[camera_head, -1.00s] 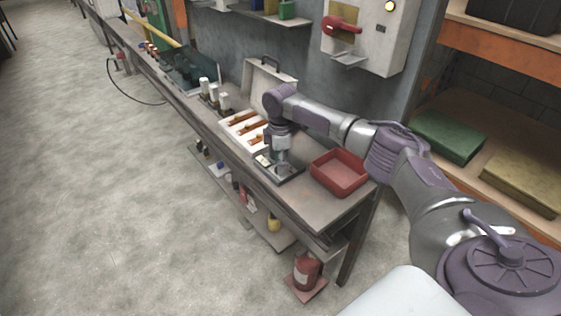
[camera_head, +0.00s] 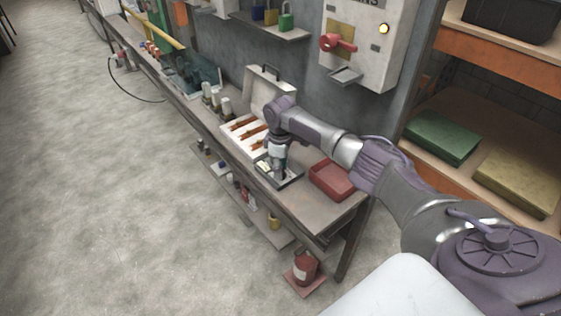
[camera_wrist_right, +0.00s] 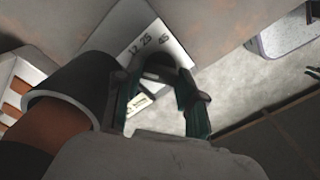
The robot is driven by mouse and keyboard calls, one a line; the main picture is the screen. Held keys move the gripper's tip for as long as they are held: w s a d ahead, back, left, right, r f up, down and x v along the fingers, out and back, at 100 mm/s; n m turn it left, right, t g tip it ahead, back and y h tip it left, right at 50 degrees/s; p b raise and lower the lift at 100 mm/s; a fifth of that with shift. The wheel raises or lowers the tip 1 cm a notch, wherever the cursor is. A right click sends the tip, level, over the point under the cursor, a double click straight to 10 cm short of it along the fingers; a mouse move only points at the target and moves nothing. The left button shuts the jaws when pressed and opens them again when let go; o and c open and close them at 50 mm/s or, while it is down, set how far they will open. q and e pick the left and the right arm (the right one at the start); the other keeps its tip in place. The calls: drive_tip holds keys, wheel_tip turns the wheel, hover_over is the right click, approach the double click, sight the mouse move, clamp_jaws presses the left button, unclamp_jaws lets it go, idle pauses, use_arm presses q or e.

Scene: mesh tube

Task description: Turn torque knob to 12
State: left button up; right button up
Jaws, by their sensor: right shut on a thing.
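My right gripper (camera_head: 279,172) points down at a small dark-framed unit (camera_head: 291,183) on the workbench. In the right wrist view, its two dark teal fingers (camera_wrist_right: 160,92) close around a dark knob (camera_wrist_right: 178,60). The knob sits on a white dial plate (camera_wrist_right: 160,38) with the numbers 12, 25 and 45 along its edge. The fingers and the knob's shadow hide part of the plate. I cannot make out the knob's pointer or which number it points to. My left gripper is not in view.
A red tray (camera_head: 333,181) stands right of the unit. An open white case (camera_head: 243,131) with copper-coloured parts lies to its left. A wall box with a red handle (camera_head: 337,43) hangs behind. A dark and orange-brown cylinder (camera_wrist_right: 65,110) fills the wrist view's left side.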

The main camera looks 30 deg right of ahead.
drive_tip(key=shift+m+p, duration=0.8)
drive_tip(key=shift+m, duration=0.3)
drive_tip(key=o, duration=0.9)
drive_tip(key=shift+c, duration=0.2)
drive_tip(key=shift+r, duration=0.1)
wheel_tip(320, 180, up, 12)
